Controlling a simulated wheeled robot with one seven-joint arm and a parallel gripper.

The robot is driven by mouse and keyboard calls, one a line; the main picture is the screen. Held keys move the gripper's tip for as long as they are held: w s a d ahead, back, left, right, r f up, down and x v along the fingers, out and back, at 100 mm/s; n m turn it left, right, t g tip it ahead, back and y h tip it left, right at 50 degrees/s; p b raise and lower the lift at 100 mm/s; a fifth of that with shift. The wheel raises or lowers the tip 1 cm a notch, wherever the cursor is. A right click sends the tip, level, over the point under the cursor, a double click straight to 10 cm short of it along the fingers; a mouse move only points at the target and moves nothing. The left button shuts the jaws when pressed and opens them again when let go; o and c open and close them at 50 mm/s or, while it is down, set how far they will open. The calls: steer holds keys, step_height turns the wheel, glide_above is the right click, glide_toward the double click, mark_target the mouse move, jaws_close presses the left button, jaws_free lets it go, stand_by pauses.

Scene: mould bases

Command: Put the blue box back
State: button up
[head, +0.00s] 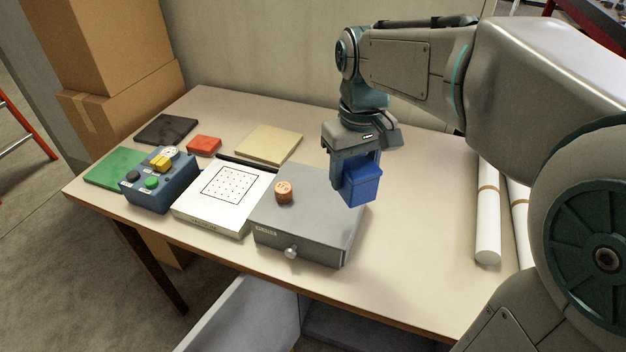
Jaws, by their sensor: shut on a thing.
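The blue box (362,187) is a small dark-blue block with a slightly wider top part. It is held in my gripper (356,172), which points down at the right of the grey drawer unit. My gripper is shut on the box, with a finger showing on its left side. The box appears raised above the table, in front of the unit's right edge in the picture; its exact height I cannot tell.
A grey drawer unit (310,215) bears a small brown round piece (283,192). Left of it are a white dotted board (213,208) and a blue button box (160,190). Green, black, red and cream flat pieces lie behind. White rolls (488,215) lie right. The table (420,240) is clear between.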

steer(key=w+a+f, duration=0.2)
steer(key=w+a+f+p, duration=0.1)
steer(key=w+a+f, duration=0.1)
steer(key=w+a, duration=0.1)
steer(key=w+a+f+p, duration=0.1)
steer(key=w+a+f, duration=0.1)
steer(key=shift+w+a+f, duration=0.15)
steer(key=shift+w+a, duration=0.1)
steer(key=shift+w, duration=0.1)
steer(key=shift+w+f, duration=0.1)
steer(key=shift+f, duration=0.05)
steer(key=shift+f+p, duration=0.45)
steer(key=shift+f, duration=1.5)
steer(key=shift+f, duration=0.15)
steer(key=o, duration=0.9)
steer(key=shift+o, duration=0.2)
